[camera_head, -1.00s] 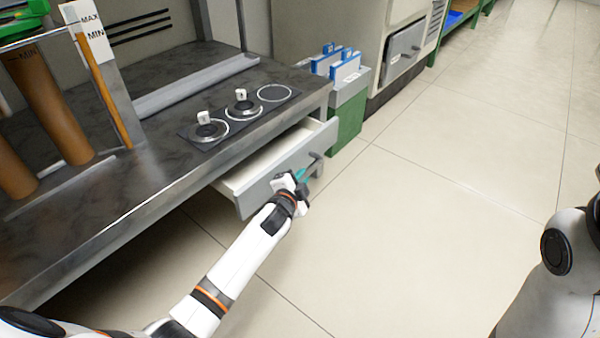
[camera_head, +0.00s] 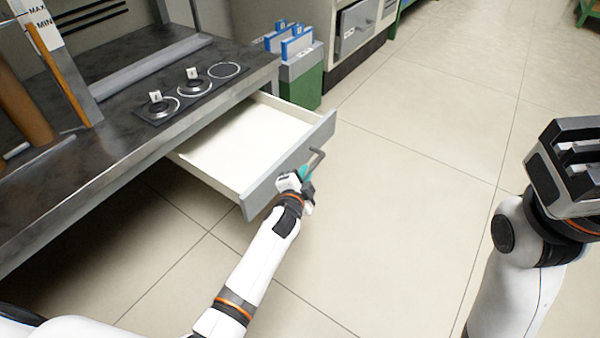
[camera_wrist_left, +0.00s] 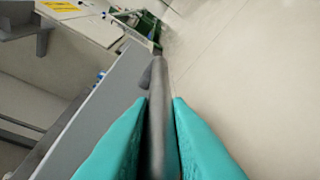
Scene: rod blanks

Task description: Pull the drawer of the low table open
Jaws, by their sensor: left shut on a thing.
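The low table (camera_head: 45,198) has a dark worktop, and its drawer (camera_head: 245,146) stands well out from under it. The drawer's pale inside looks empty. The grey drawer front also shows in the left wrist view (camera_wrist_left: 112,100). My left gripper (camera_head: 306,174) is at the front of the drawer, shut on the dark bar handle (camera_head: 316,160). In the left wrist view the handle bar (camera_wrist_left: 158,120) runs between the teal fingers. My right gripper (camera_head: 570,160) is raised at the right, away from the drawer; the gap between its fingers is not clear.
On the worktop is a dark plate (camera_head: 190,92) with ringed spots, two of them holding small white-tagged pieces. A green and grey bin (camera_head: 300,80) with blue-topped items stands beyond the table. The tiled floor (camera_head: 420,130) in front of the drawer is clear.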

